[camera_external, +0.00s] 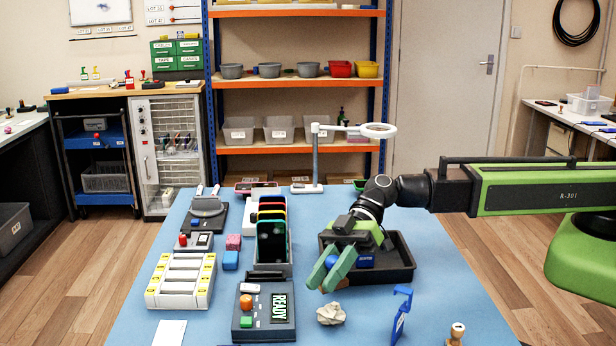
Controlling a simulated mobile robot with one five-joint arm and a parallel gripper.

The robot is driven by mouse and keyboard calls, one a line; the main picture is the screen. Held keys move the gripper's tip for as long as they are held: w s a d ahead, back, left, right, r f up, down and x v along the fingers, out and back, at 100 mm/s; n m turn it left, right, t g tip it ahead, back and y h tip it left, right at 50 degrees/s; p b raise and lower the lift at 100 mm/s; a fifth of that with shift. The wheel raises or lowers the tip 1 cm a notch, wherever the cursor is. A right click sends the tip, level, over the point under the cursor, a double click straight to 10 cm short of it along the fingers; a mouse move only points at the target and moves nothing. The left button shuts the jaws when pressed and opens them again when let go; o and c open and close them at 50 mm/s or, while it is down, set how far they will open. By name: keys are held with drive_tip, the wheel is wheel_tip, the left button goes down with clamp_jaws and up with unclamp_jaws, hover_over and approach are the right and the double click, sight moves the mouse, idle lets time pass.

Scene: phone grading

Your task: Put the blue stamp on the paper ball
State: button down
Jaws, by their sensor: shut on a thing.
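My gripper (323,281) has two green fingers pointing down and left, above the front left corner of the dark tray. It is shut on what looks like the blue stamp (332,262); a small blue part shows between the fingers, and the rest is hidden. A small tan piece shows just below the fingers; I cannot tell whether it belongs to the stamp. The crumpled, off-white paper ball (331,314) lies on the blue table in front of and below the fingertips, apart from them.
The dark tray (402,275) holds a blue block (365,260). A READY device (264,312) stands left of the ball, and a blue stand (401,314) to the right. A wooden-handled stamp (457,331) is at the front right. Bare table lies around the ball.

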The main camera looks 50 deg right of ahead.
wheel_tip(320, 180, down, 4)
drive_tip(key=b, duration=0.4)
drive_tip(key=shift+f, duration=0.2)
drive_tip(key=shift+r, duration=0.25)
drive_tip(key=shift+f, duration=0.25)
drive_tip(key=c, duration=1.2)
unclamp_jaws()
drive_tip(key=shift+o, duration=0.2)
drive_tip(key=shift+r, duration=0.2)
drive_tip(key=p+v, duration=0.4)
drive_tip(key=v, duration=0.8)
